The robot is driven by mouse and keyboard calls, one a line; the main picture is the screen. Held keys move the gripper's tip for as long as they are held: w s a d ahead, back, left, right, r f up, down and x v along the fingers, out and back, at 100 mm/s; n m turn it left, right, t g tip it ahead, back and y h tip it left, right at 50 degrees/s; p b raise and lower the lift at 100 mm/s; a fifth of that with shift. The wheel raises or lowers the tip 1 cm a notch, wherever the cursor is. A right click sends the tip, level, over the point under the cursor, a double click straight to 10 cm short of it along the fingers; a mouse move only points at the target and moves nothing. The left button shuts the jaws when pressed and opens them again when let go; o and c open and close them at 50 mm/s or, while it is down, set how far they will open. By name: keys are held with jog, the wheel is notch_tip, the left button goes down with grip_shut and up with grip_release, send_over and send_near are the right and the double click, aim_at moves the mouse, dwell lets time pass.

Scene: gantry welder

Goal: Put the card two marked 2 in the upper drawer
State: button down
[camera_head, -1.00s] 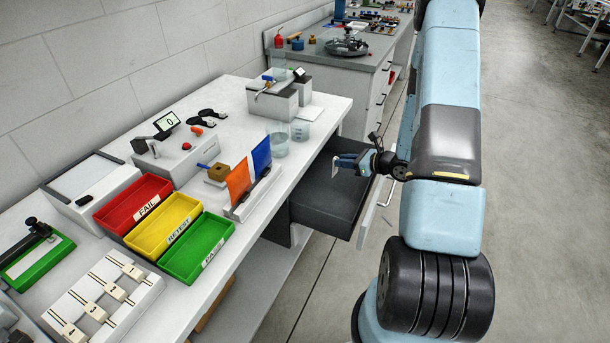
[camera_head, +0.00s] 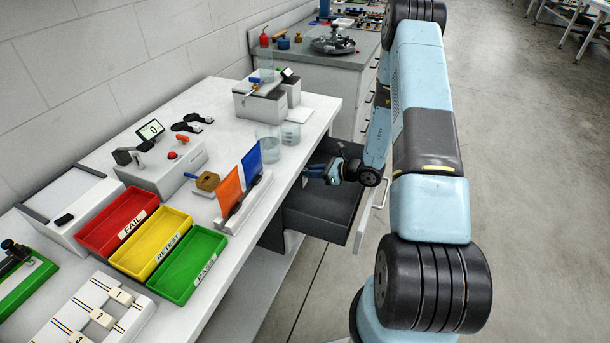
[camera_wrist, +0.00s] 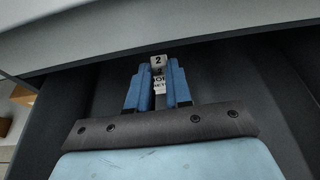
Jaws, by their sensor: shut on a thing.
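The card two (camera_wrist: 158,61) shows in the wrist view as a small light piece with a black 2 and some lettering below it. My gripper (camera_wrist: 158,88) is shut on it, with a blue finger on each side. The upper drawer (camera_head: 318,216) is a dark grey drawer pulled out from under the white bench. In the head view my gripper (camera_head: 324,172) is over the drawer's inner part, close to the bench edge. The card is too small to make out there. In the wrist view the dark drawer interior (camera_wrist: 225,75) surrounds the fingers. I cannot tell whether the card touches the drawer floor.
The white bench edge (camera_head: 279,180) runs just left of my gripper and crosses the top of the wrist view. Red (camera_head: 103,237), yellow (camera_head: 131,265) and green (camera_head: 167,285) trays and orange (camera_head: 229,192) and blue (camera_head: 251,163) panels stand on the bench.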

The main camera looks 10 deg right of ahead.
jog(key=w+a+f, duration=0.2)
jog(key=a+f, duration=0.1)
jog(key=shift+w+a, duration=0.15)
jog(key=shift+w, duration=0.1)
jog(key=c, duration=1)
grip_release()
jog(key=shift+c, duration=0.2)
